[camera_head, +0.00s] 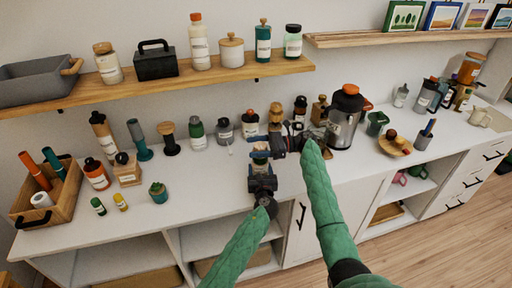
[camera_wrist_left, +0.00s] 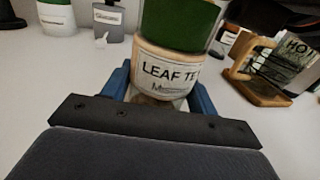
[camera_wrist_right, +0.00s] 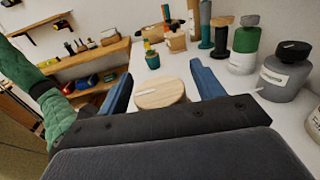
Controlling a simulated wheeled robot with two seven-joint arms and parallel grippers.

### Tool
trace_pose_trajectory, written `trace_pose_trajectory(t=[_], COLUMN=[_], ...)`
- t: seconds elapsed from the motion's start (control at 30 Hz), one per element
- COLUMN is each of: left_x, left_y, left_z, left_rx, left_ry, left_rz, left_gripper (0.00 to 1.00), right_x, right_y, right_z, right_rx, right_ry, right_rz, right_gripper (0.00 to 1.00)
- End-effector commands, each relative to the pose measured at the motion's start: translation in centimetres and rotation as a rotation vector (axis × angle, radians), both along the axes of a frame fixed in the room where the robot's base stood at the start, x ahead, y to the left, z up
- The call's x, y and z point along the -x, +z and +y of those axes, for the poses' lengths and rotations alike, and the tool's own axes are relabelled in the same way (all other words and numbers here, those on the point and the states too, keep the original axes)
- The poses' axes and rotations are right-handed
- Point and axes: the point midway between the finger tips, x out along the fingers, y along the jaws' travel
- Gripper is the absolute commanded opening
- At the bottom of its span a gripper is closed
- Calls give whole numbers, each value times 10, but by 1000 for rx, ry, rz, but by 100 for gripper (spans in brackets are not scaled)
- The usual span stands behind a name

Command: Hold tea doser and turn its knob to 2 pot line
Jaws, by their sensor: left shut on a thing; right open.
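The tea doser (camera_wrist_left: 170,68) has a green upper part and a pale band with a label starting "LEAF TE". My left gripper (camera_wrist_left: 160,100) is shut on it and holds it above the counter's front part; in the head view the doser (camera_head: 260,153) is partly covered by both grippers. My right gripper (camera_head: 274,147) comes in from the right at the doser's top. In the right wrist view a round wooden knob (camera_wrist_right: 160,92) with a short pale line lies between the open blue fingers, with gaps on both sides. Dose markings are not readable.
Several bottles and jars line the back of the white counter (camera_head: 215,185), close behind the grippers. A dispenser with an orange lid (camera_head: 345,115) stands to the right, near my right gripper. A wooden crate (camera_head: 50,205) is at the left. The counter's front middle is clear.

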Motion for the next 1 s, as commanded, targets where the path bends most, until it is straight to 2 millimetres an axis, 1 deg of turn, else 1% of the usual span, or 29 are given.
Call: trace_pose_trajectory(t=[0.13,0.17,0.3,0.37,0.4,0.6,0.77,1.0], left_x=[0,0,0,0,0,0,0,0], left_y=[0,0,0,0,0,0,0,0], left_z=[0,0,0,0,0,0,0,-1], left_rx=[0,0,0,0,0,0,0,0], left_ry=[0,0,0,0,0,0,0,-1], left_rz=[0,0,0,0,0,0,0,0], left_gripper=[24,24,24,24,24,24,24,24], right_x=[0,0,0,0,0,0,0,-2], right_y=[0,0,0,0,0,-1,-1,-1], right_z=[0,0,0,0,0,0,0,1], right_rx=[0,0,0,0,0,0,1,1], right_ry=[0,0,0,0,0,-12,-62,-224], right_rz=[0,0,0,0,0,0,0,-2], right_gripper=[67,63,35,24,22,22,22,22])
